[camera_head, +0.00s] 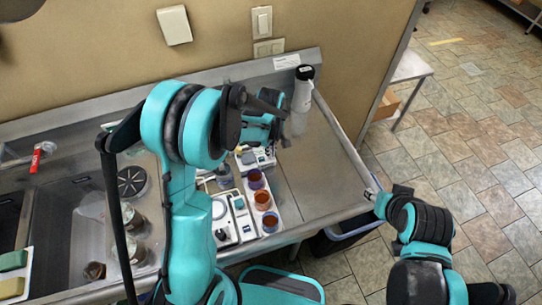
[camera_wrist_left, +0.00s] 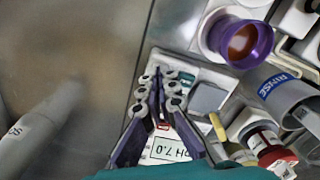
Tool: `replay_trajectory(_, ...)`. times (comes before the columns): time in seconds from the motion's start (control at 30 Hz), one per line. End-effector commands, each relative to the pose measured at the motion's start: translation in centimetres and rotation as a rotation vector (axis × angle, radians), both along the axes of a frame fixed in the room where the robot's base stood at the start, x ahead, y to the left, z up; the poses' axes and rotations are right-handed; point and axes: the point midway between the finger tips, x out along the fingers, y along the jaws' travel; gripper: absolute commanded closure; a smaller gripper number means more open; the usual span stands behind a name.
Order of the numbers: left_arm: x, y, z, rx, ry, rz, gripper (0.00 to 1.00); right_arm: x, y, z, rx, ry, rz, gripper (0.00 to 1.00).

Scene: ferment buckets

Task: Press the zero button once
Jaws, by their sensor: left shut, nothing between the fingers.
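My left gripper (camera_head: 284,141) is over the counter at a small white instrument (camera_head: 262,157). In the left wrist view its fingertips (camera_wrist_left: 165,82) are together with nothing between them, above a white panel (camera_wrist_left: 190,70) with a small teal patch and a grey square. The fingers hide part of this panel. I cannot tell whether they touch it, and no zero button can be made out for sure.
Cups of orange liquid (camera_head: 262,200) stand close by; a purple-rimmed one (camera_wrist_left: 256,47) and a RINSE beaker (camera_wrist_left: 283,88) show in the wrist view. A white bottle with black cap (camera_head: 301,92) stands behind. The steel counter (camera_head: 325,165) is clear at right.

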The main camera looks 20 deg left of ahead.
Motion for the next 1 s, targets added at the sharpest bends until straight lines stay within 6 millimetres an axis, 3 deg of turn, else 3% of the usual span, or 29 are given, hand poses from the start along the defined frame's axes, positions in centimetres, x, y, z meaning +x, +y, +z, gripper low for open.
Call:
replay_trajectory(0.47, 0.0, 0.0, 0.1, 0.000, 0.000, 0.000, 1.00, 0.0, 0.0, 0.0, 0.000, 0.000, 0.000, 0.60)
replay_trajectory(1.0, 0.0, 0.0, 4.7, 0.000, 0.000, 0.000, 1.00, 0.0, 0.0, 2.8, 0.000, 0.000, 0.000, 0.60)
